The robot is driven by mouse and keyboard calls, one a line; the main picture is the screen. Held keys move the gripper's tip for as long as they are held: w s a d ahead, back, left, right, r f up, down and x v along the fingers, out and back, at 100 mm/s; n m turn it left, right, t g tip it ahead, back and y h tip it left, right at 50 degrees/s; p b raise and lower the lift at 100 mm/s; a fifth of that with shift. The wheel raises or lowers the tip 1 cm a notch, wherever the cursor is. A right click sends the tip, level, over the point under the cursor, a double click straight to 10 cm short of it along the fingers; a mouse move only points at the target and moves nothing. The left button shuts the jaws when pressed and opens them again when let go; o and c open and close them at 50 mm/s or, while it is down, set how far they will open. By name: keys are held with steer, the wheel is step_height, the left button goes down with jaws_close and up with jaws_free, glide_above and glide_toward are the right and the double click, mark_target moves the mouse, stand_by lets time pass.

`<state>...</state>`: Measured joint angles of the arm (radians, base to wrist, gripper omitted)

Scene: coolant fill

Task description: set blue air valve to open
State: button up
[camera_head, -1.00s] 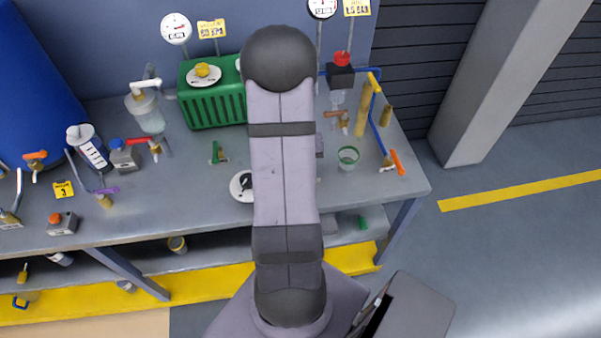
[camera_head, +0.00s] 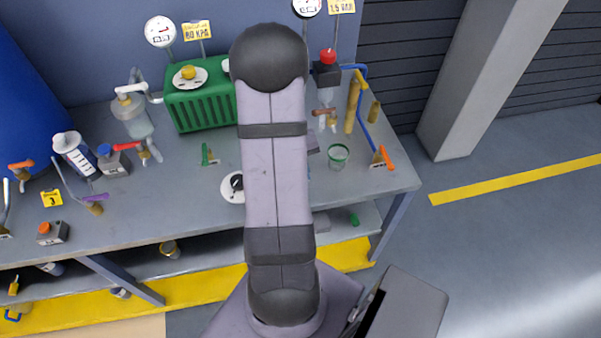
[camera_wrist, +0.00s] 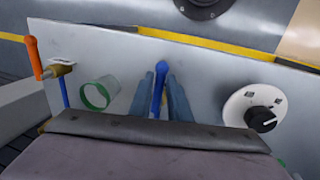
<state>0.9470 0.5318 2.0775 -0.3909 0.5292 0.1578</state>
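The blue air valve shows in the wrist view as an upright blue lever (camera_wrist: 158,88) at the middle of the bench edge. My gripper (camera_wrist: 160,95) has one grey-blue finger on each side of the lever. The fingers are apart, with narrow gaps to the lever; contact is not clear. In the head view my arm hides the gripper and the blue valve.
In the wrist view a green-rimmed cup (camera_wrist: 98,94) and an orange-handled valve (camera_wrist: 35,60) are left of the gripper. A white dial with a black knob (camera_wrist: 260,115) is on the right. In the head view a green ribbed box (camera_head: 205,108) stands behind.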

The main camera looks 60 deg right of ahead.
steer(key=shift+o, duration=1.4)
step_height(320, 180, up, 7)
steer(key=b, duration=0.1)
steer(key=shift+w+a+r, duration=0.15)
steer(key=shift+w+a, duration=0.3)
